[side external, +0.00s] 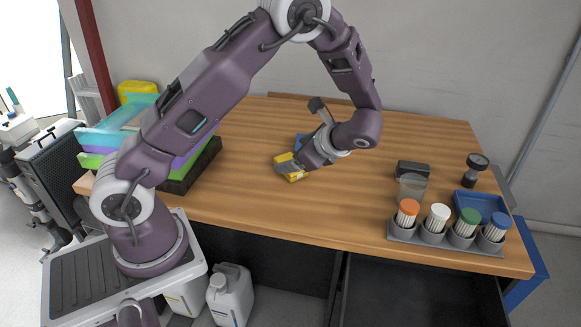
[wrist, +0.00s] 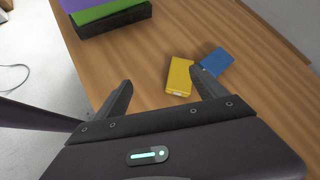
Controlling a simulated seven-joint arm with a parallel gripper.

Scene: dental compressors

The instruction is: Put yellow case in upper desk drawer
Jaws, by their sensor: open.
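The yellow case (side external: 290,167) lies on the wooden desk, partly hidden by my gripper in the side view. In the wrist view the yellow case (wrist: 179,76) lies flat beyond the fingers, closer to the right finger. My gripper (wrist: 160,88) is open with nothing between its fingers. In the side view my gripper (side external: 287,168) is low over the desk at the case; I cannot tell whether it touches. A desk drawer (side external: 420,290) below the desktop at the front right appears pulled out, with a dark, empty-looking interior.
A blue case (wrist: 216,62) lies right beside the yellow one. Stacked colored trays (wrist: 100,14) stand at the desk's left. A rack (side external: 440,240) with several capped containers and a blue tray (side external: 482,204) sit at the front right.

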